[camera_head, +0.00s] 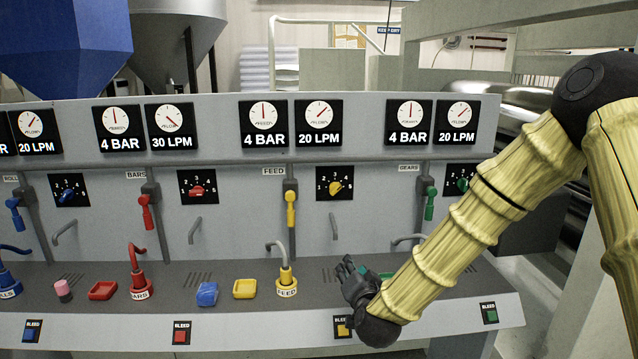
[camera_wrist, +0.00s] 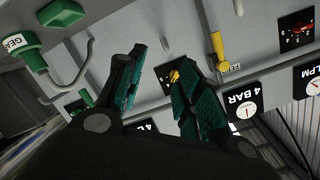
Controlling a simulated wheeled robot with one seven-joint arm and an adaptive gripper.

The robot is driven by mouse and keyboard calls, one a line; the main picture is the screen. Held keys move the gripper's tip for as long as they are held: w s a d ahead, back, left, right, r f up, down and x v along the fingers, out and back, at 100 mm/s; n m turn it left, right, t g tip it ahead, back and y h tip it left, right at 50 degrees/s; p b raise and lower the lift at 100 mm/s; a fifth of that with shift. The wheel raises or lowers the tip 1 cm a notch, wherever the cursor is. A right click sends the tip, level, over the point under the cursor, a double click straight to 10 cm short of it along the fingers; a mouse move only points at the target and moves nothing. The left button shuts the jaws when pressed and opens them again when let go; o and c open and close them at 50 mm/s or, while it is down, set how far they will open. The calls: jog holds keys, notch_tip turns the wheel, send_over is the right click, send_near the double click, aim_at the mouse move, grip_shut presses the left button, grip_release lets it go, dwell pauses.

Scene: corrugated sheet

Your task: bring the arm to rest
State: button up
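My gripper (camera_head: 352,270) hangs over the sloped console top, right of the yellow FEED spout, at the end of my yellow-sleeved arm. In the wrist view my gripper (camera_wrist: 172,62) shows its two teal-padded fingers apart, with nothing between them. The yellow dial (camera_wrist: 174,76) shows in the gap, behind the fingers. In the head view my forearm crosses in front of the right part of the console and hides much of the GEARS station.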

jog(key=s+d+f+n+g, duration=0.1)
jog(key=s+d+f+g, duration=0.15)
jog(key=s+f, duration=0.6)
jog(key=s+d+f+n+g, duration=0.1)
jog(key=s+f+g, duration=0.3)
jog(key=f, duration=0.7)
jog(key=s+d+f+n+g, duration=0.1)
jog(key=s+d+f+n, duration=0.1)
jog(key=s+f, duration=0.65)
jog(key=s+d+f+g, duration=0.2)
jog(key=s+d+f, duration=0.1)
jog(key=s, duration=0.6)
jog(key=s+d+f+n+g+h, duration=0.1)
jog(key=s+d+f+g, duration=0.2)
jog(key=s+f, duration=0.3)
jog(key=s+d+f+n+g+h, duration=0.1)
jog(key=s+d+f+g, duration=0.2)
jog(key=s, duration=1)
jog(key=shift+f, duration=0.75)
